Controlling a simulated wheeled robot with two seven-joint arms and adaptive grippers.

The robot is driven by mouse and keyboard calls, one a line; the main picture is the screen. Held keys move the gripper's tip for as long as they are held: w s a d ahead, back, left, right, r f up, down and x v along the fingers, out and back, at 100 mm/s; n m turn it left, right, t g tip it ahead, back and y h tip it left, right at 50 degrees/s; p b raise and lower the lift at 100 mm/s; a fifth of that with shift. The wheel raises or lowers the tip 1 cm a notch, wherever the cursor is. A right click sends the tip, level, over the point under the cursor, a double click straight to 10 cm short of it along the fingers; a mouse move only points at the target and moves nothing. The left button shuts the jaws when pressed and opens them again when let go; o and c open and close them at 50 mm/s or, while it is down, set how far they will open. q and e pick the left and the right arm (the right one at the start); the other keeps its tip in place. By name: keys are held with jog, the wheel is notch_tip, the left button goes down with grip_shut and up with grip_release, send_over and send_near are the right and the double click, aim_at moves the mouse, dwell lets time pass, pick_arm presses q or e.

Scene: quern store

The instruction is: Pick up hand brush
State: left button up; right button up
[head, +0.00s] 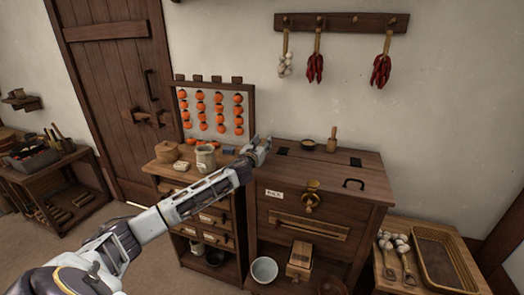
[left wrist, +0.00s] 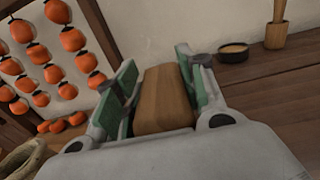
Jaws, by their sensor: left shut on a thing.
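My left gripper (head: 261,147) reaches from the lower left to the left end of the dark wooden cabinet top (head: 345,178). In the left wrist view, the gripper (left wrist: 158,68) has its green pads on both sides of a brown wooden block, which looks like the back of the hand brush (left wrist: 163,100). It is shut on this brush. No bristles show, and the brush is hidden behind the gripper in the head view. I cannot tell whether the brush touches the cabinet top. My right gripper is not in view.
A rack of orange fruit (head: 211,108) stands behind a grey crock (head: 206,158) left of the gripper. A small bowl (head: 308,144) and an upright wooden tool (head: 332,140) stand at the cabinet's back.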

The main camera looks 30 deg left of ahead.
pick_arm(q)
notch_tip(320, 180, up, 4)
jog(key=shift+f, duration=0.1)
jog(key=shift+r, duration=0.5)
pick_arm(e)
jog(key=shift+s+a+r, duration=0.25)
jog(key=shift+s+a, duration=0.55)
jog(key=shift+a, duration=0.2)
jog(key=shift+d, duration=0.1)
